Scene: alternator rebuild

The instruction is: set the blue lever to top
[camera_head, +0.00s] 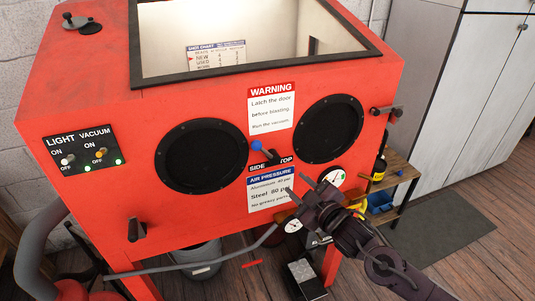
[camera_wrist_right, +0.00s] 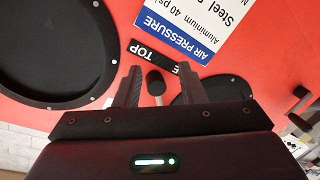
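The blue lever (camera_head: 256,146) is on the red cabinet's front, between the two round black ports. Its blue ball end leans up and left, over the SIDE end of the SIDE/TOP label (camera_head: 286,160). My right gripper (camera_head: 297,185) is in front of the cabinet, below and right of the lever and apart from it. In the right wrist view my gripper (camera_wrist_right: 160,78) is open with empty space between the fingers. A dark knob on a grey stem (camera_wrist_right: 155,82) shows beyond the fingers, near the TOP label; I cannot tell its colour. My left gripper is out of view.
The red cabinet (camera_head: 95,105) fills the middle, with a WARNING sign (camera_head: 271,108) and an AIR PRESSURE sign (camera_head: 270,190). A light and vacuum switch panel (camera_head: 82,149) is at left. A gauge (camera_head: 331,177) sits near my right gripper. A wooden shelf (camera_head: 398,170) stands at right.

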